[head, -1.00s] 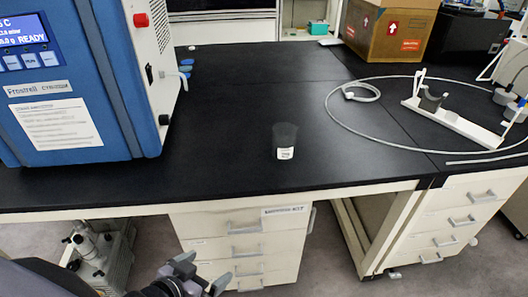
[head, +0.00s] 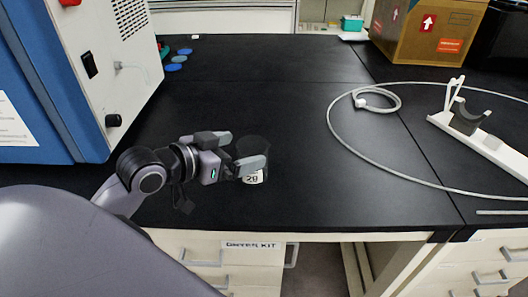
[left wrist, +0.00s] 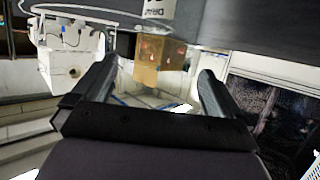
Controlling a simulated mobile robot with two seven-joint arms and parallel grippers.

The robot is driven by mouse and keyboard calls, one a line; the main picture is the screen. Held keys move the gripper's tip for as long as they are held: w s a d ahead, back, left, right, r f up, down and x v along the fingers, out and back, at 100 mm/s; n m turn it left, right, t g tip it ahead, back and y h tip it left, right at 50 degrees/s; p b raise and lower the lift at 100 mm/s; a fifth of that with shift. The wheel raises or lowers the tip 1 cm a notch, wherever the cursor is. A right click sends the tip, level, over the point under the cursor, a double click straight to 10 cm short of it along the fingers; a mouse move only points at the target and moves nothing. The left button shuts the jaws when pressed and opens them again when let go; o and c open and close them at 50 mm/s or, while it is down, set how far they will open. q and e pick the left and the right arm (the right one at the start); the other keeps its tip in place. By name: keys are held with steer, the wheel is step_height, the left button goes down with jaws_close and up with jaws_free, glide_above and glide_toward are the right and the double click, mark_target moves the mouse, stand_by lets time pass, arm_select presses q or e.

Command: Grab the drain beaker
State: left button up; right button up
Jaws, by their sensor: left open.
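The drain beaker (head: 254,147) is a dark, see-through cup with a white label, upright on the black bench. My left gripper (head: 243,147) reaches in from the left at the beaker, its fingers open. One finger overlaps the front of the beaker in the head view and partly hides it; the other lies toward its far left side. I cannot tell whether either finger touches the beaker. My right gripper is not in view.
A blue and white freeze dryer (head: 85,75) stands at the left, near my arm. A thin hose (head: 345,150) loops on the right beside a white stand (head: 480,140). A cardboard box (head: 420,30) sits at the back. The bench behind the beaker is clear.

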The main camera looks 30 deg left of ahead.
mark_target(262, 143)
arm_select(q)
steer(key=x, duration=0.6)
steer(key=shift+w+a, duration=0.15)
steer(key=shift+a, duration=0.1)
steer(key=shift+w+d+f, duration=0.1)
steer(key=shift+w+f, duration=0.1)
steer(key=shift+w, duration=0.15)
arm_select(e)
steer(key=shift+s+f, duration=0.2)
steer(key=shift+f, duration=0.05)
arm_select(q)
steer(key=c, duration=1)
steer(key=shift+r, duration=0.1)
steer(key=shift+c, duration=0.2)
